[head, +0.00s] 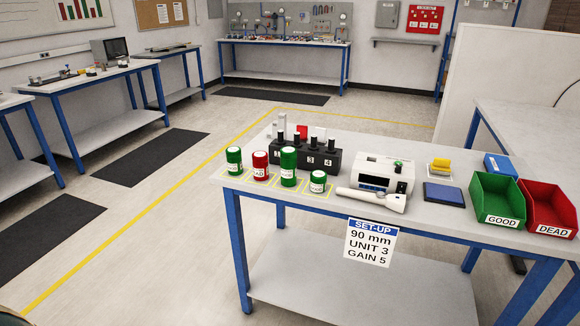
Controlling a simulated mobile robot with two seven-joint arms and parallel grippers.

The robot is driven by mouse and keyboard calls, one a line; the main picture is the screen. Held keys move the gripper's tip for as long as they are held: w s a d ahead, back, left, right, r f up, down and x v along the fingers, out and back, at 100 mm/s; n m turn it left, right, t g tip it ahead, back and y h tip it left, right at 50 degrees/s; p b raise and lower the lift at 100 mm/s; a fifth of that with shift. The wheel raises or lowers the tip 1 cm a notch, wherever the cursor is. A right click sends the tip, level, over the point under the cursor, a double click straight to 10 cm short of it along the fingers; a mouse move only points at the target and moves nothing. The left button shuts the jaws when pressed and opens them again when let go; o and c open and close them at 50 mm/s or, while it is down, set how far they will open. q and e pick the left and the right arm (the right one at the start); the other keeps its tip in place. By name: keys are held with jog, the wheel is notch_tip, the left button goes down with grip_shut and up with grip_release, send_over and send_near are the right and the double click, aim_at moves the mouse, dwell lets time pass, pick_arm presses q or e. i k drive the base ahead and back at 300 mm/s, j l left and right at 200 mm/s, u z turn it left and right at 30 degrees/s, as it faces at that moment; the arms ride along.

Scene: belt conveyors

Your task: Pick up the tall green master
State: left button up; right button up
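The tall green master (288,166) is a green cylinder with a pale label band. It stands upright on the front left part of the grey table (420,225), in a yellow-outlined spot. A red cylinder (260,166) stands to its left, and a middle-height green cylinder (234,160) stands farther left. A short green cylinder (318,181) stands to its right. Nothing holds any of them. Neither of my grippers is in view.
A black numbered rack (305,158) stands right behind the cylinders. A white instrument (384,173) and a white handheld probe (372,199) lie to the right. Green GOOD (498,206) and red DEAD (548,212) bins stand at the right end. A set-up sign (371,242) hangs in front.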

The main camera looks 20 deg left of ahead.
aim_at(288, 155)
jog(key=j+z, duration=0.15)
jog(key=z, duration=0.55)
jog(key=j+z, duration=0.35)
jog(key=j, duration=0.2)
jog(key=j+z, duration=0.35)
jog(key=j, duration=0.2)
jog(key=j+z, duration=0.1)
jog(key=j, duration=0.45)
jog(key=k+j+z, duration=0.1)
jog(key=j, duration=0.45)
